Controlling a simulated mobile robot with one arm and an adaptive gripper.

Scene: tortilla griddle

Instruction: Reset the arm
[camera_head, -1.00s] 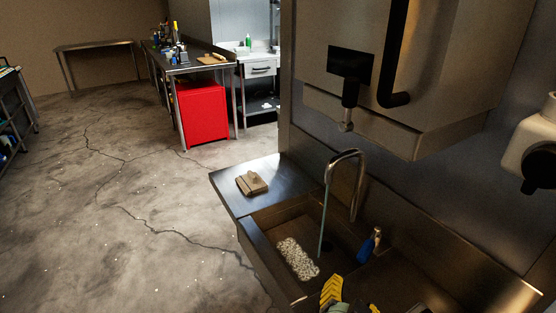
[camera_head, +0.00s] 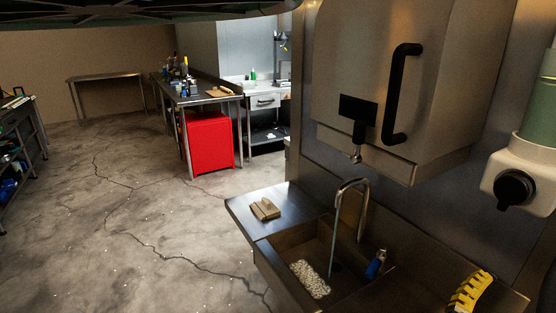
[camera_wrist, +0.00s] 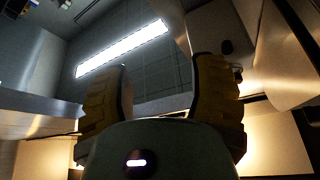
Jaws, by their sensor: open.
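My gripper (camera_wrist: 166,68) shows in the wrist view with its two yellow-and-black fingers spread apart. Nothing is between them, and the view past them is of the ceiling. In the head view only a yellow-and-black finger (camera_head: 472,290) shows at the lower right, above the counter to the right of the sink. The rest of the gripper is out of that view.
The sink (camera_head: 285,275) has a tap (camera_head: 345,200) with a stream, a whitish textured item (camera_head: 310,279) and a blue bottle (camera_head: 376,264). A brown block (camera_head: 265,209) sits on the left drainboard. A steel hood-like box (camera_head: 400,80) hangs above. Floor at left is clear.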

